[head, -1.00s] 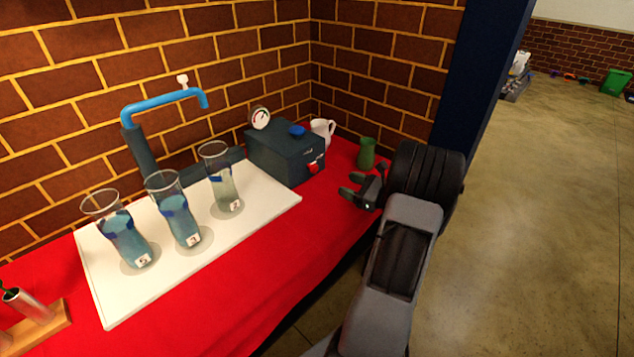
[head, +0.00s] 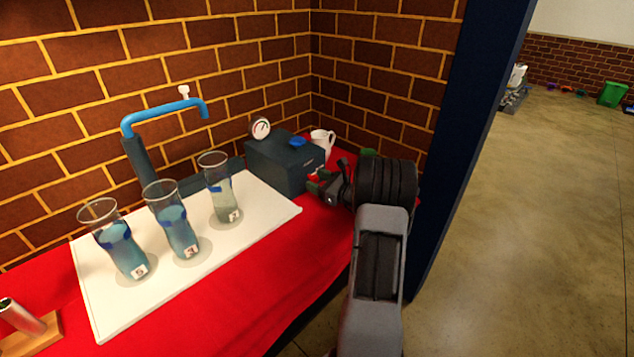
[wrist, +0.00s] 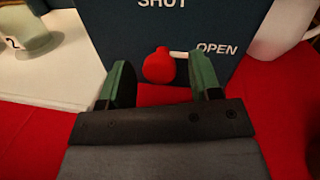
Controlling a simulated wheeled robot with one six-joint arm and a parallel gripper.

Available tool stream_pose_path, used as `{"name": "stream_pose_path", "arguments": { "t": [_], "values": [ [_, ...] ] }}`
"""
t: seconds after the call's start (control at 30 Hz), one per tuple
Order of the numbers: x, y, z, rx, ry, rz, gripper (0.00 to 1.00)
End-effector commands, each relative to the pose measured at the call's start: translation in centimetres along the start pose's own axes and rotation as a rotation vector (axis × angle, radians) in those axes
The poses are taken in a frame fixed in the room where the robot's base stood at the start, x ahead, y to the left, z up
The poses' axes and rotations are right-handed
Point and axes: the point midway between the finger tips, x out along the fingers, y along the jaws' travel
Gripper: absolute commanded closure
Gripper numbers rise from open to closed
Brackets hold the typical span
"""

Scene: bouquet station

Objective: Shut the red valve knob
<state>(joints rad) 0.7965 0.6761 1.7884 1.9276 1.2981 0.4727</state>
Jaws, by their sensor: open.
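The red valve knob (wrist: 159,66) is on the front face of a dark blue box (wrist: 120,30) in the wrist view. A pale lever runs from the knob to the right, toward the word OPEN; the word SHUT is above. My gripper (wrist: 158,80) is open, with one green-lined finger on each side below the knob, which shows between and just beyond the fingertips. I cannot tell whether they touch it. In the head view my gripper (head: 318,186) is at the front of the box (head: 275,160), and it hides the knob there.
A white board (head: 190,262) to the left carries several glasses, among them the nearest-to-box glass (head: 222,190). A white mug (head: 322,140) stands behind the box at right. A green cup (head: 368,153) is mostly hidden by my arm. A blue tap (head: 160,110) stands behind the board.

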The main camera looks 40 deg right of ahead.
Motion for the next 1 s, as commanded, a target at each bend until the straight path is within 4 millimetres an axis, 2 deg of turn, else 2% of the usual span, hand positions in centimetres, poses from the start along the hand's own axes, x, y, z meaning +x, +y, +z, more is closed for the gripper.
{"name": "stream_pose_path", "arguments": {
  "t": [0.33, 0.83, 1.0],
  "values": [
    [0.28, 0.01, -0.03, 0.000, 0.001, 0.000, 0.42],
    [0.27, 0.04, -0.03, 0.000, 0.001, 0.001, 0.89],
    [0.27, 0.06, -0.09, -0.009, 0.002, 0.001, 0.91]
  ]
}}
